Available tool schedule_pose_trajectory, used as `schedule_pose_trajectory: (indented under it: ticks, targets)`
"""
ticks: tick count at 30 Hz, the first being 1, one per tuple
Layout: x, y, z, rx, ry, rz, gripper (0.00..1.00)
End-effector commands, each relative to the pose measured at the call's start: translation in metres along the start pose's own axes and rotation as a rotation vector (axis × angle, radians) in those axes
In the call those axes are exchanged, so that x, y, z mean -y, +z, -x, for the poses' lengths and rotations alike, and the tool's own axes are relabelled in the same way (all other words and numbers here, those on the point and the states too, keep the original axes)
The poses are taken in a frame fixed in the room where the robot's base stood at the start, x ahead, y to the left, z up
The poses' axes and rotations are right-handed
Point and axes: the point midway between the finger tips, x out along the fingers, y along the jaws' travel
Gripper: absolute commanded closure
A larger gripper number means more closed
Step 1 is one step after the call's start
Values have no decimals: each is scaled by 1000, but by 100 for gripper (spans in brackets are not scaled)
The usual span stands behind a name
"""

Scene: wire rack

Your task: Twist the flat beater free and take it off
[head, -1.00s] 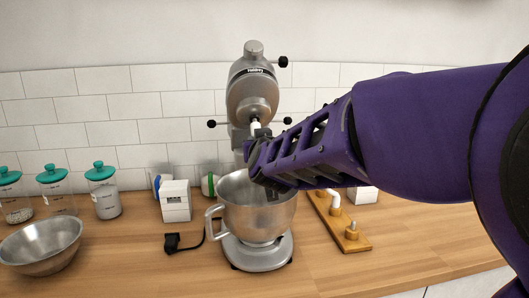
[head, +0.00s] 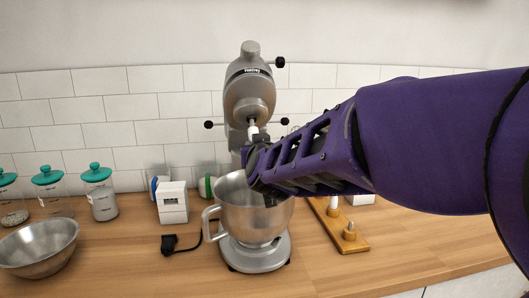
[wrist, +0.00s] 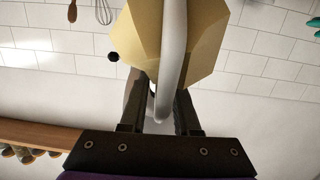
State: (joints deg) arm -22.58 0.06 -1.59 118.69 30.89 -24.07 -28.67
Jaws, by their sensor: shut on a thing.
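The grey stand mixer (head: 247,82) stands on the counter with its head raised over its steel bowl (head: 237,218). A short pale shaft (head: 252,128) shows below the mixer head, just above my gripper. My gripper (head: 262,155) reaches in from the right, over the bowl, and hides most of the beater from the head view. In the wrist view my gripper (wrist: 158,104) is shut on a pale, curved piece, apparently the flat beater (wrist: 173,45), between its dark fingers. A beige angular surface behind it is unclear. Whether the beater is still on the shaft cannot be told.
A wooden peg board (head: 343,237) lies right of the bowl, partly behind my arm. A white box (head: 172,203), a black plug (head: 169,242), a steel bowl (head: 40,247) and teal-lidded jars (head: 100,200) stand left. The front counter is clear.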

Motion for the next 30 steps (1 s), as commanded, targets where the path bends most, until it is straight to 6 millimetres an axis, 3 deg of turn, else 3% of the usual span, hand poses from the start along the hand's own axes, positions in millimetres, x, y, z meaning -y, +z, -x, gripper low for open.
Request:
schedule_pose_trajectory:
  ticks: [30]
  targets:
    - [0, 4, 10, -9, -2, -2, 100]
